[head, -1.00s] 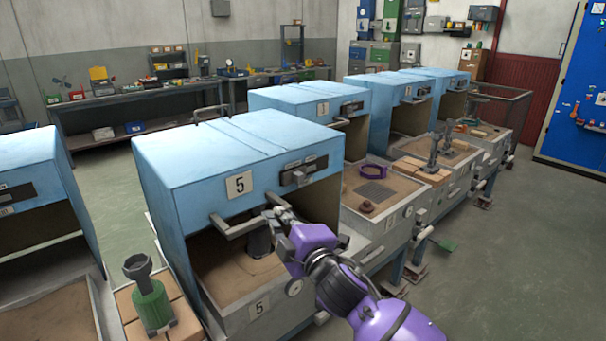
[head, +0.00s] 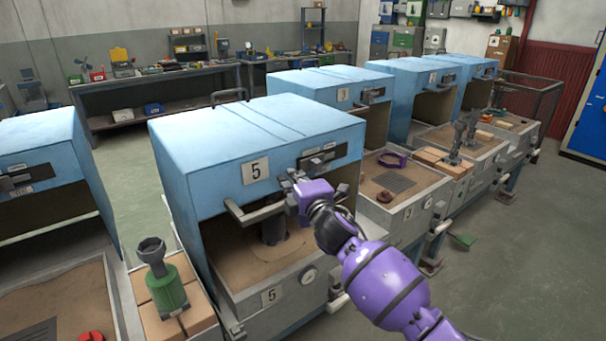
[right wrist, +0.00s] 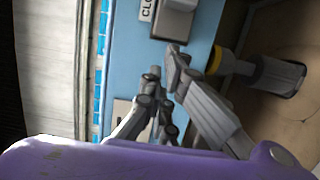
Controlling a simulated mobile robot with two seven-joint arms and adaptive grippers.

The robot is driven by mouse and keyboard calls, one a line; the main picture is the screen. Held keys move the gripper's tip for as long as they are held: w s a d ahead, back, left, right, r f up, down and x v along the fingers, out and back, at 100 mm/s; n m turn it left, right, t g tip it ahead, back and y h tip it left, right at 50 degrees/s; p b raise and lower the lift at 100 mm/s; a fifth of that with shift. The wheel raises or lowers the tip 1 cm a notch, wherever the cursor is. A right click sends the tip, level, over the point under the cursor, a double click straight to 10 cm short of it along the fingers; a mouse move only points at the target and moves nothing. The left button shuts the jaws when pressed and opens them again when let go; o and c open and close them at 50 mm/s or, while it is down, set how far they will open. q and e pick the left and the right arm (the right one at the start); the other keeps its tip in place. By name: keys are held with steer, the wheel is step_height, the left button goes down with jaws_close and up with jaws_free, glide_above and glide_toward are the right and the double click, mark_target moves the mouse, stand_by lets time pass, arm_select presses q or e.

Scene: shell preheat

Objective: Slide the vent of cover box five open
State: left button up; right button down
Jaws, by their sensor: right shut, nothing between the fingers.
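Cover box five (head: 265,150) is a blue box with a "5" plate, standing over a sand bed. Its vent (head: 332,158) is a dark slot strip with a grey knob on the front face, at upper right. My right gripper (head: 291,180) is shut and empty, just below the left part of the vent and above the front handle bar (head: 250,213). In the right wrist view the shut fingers (right wrist: 165,68) point at the blue face. A grey block (right wrist: 176,20) beside a partly cut "CLO" label lies beyond them, apart from the tips. My left gripper is not in view.
A dark cylinder (head: 272,228) stands on the sand under the box. A green tool (head: 165,280) stands on bricks at left. Other blue boxes stand to either side, including one behind at right (head: 325,82).

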mark_target(318, 157)
steer(key=shift+w+d+r, duration=0.1)
steer(key=shift+w+d, duration=0.25)
steer(key=shift+d, duration=0.25)
steer(key=shift+w+d+r, duration=0.1)
steer(key=shift+w+d, duration=0.25)
steer(key=shift+d, duration=0.25)
steer(key=shift+w+d+f, duration=0.1)
steer(key=shift+w+d, duration=0.05)
steer(key=shift+d, duration=0.1)
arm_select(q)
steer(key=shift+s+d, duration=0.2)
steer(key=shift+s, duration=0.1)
arm_select(e)
steer(key=w+d, duration=0.1)
steer(key=d, duration=0.1)
steer(key=w+d, duration=0.3)
steer(key=d, duration=0.1)
steer(key=shift+w+d, duration=0.2)
steer(key=shift+w, duration=0.1)
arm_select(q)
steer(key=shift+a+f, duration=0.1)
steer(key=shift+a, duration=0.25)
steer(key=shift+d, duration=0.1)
